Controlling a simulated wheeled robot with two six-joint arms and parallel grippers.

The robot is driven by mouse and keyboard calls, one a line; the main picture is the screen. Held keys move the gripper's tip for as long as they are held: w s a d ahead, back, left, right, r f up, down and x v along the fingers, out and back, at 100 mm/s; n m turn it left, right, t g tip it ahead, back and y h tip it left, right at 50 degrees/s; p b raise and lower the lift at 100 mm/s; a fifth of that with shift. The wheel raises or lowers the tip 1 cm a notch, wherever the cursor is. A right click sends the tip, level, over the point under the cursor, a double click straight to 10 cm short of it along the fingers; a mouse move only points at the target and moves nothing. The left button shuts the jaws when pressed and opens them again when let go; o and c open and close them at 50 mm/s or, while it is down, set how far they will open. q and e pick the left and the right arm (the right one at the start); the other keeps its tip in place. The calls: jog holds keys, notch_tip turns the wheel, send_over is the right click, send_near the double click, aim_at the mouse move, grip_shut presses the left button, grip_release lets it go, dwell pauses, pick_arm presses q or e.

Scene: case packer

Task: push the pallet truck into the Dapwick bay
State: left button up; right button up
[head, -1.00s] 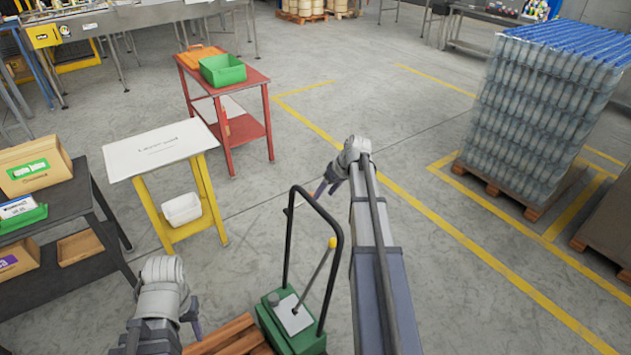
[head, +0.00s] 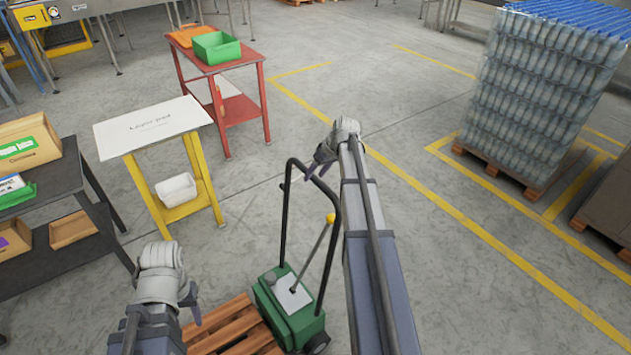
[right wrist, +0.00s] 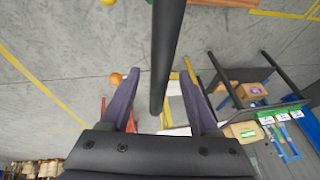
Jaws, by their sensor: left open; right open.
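The pallet truck (head: 290,305) has a green body and a black looped handle (head: 284,235), with a lever ending in an orange-yellow knob. A wooden pallet (head: 235,330) lies beside its body at the bottom of the head view. My right gripper (head: 316,168) is open at the top of the handle. In the right wrist view the black bar (right wrist: 167,50) runs between its open fingers (right wrist: 160,100); contact cannot be told. My left gripper (head: 193,300) is open, left of the truck and apart from the handle. No Dapwick sign is readable.
Yellow floor lines (head: 470,225) cross the right side. A wrapped bottle pallet (head: 535,105) stands in a marked bay. A yellow stand (head: 150,128), a red cart (head: 240,108) and a dark shelf table (head: 60,180) stand left. Floor between cart and bottles is clear.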

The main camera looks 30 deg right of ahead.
jog(key=shift+w+f, duration=0.1)
jog(key=shift+f, duration=0.1)
grip_shut()
dwell(0.4)
jog(key=shift+a, duration=0.1)
dwell(0.9)
